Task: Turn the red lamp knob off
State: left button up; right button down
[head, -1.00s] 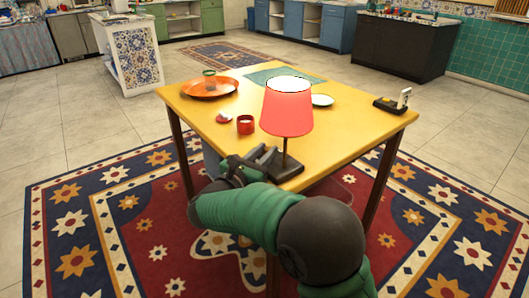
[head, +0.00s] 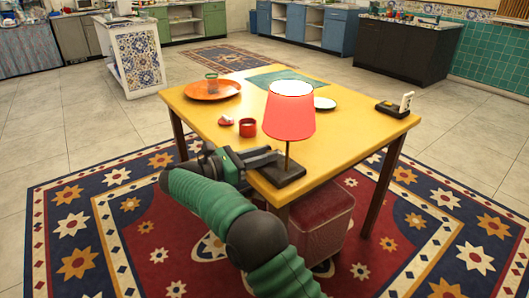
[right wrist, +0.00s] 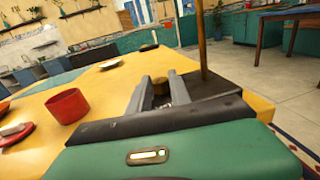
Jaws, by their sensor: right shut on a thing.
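The table lamp has a red shade (head: 289,112), a thin post and a dark square base (head: 281,171) at the near edge of the yellow table. Its top looks bright white. My right gripper (head: 273,157) is at the left side of the base, low over the tabletop. In the right wrist view, my two grey fingers (right wrist: 161,82) reach along the dark base (right wrist: 207,84), left of the lamp post (right wrist: 201,42). A small brownish knob (right wrist: 149,47) shows at their tips, and the fingers are shut on it. The fingers partly hide it. My left gripper is out of view.
A red cup (head: 247,127) and a small red-and-white dish (head: 226,120) stand left of the lamp. An orange tray (head: 226,93), a white plate (head: 325,103) and a dark box (head: 393,109) are farther off. A red stool (head: 326,215) stands under the table edge.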

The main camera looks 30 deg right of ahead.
jog(key=shift+w+m+g+p, duration=0.15)
jog(key=shift+m+g+p, duration=0.5)
jog(key=shift+g, duration=0.45)
jog(key=c, duration=1.2)
grip_release()
jog(key=shift+d, duration=0.1)
jog(key=shift+f, duration=0.1)
